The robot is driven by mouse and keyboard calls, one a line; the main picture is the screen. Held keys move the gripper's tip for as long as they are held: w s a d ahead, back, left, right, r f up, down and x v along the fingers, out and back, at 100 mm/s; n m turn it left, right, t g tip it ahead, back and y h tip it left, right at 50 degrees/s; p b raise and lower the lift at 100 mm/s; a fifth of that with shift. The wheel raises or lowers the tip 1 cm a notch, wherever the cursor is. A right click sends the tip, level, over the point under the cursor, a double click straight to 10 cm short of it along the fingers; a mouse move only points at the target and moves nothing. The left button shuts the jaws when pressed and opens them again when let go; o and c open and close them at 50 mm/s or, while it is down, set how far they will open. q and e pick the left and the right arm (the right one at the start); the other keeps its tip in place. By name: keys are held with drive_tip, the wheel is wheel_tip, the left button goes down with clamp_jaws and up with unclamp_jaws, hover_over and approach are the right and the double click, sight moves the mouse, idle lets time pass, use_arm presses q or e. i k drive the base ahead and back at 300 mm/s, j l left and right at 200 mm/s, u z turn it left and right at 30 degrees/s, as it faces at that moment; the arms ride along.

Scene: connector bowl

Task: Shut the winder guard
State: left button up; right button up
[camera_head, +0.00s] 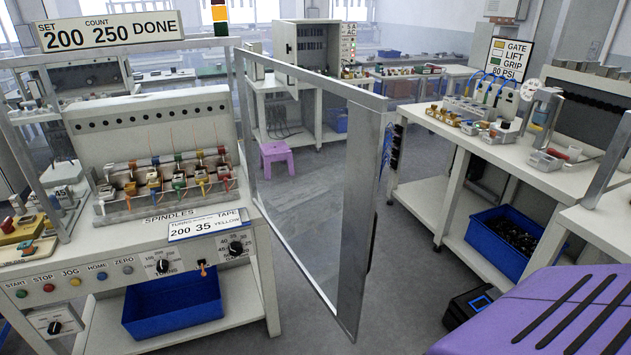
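The winder (160,120) stands on the bench at the left, with a row of colored bobbins on its spindles and a control panel below. Its guard (364,200) is a clear panel in a metal frame. The guard is hinged at a post by the winder's right side and stands open, swung out toward the aisle. Its free edge is a wide upright metal strip near the middle of the view. The front of the winder is uncovered. Neither of my grippers shows in the head view.
A purple slotted surface (545,315) fills the bottom right corner. A blue bin (172,305) sits under the winder's panel. A workbench (500,155) with parts lines the right side. A purple stool (276,156) stands behind the guard. The grey floor around the guard is mostly clear.

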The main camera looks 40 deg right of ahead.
sight(367, 112)
drive_tip(key=l, duration=0.55)
drive_tip(key=k+l, duration=0.15)
drive_tip(key=l, duration=0.4)
drive_tip(key=i+l, duration=0.15)
drive_tip(key=l, duration=0.15)
drive_tip(key=i+l, duration=0.1)
drive_tip(key=l, duration=0.15)
drive_tip(key=i+l, duration=0.15)
drive_tip(key=l, duration=0.15)
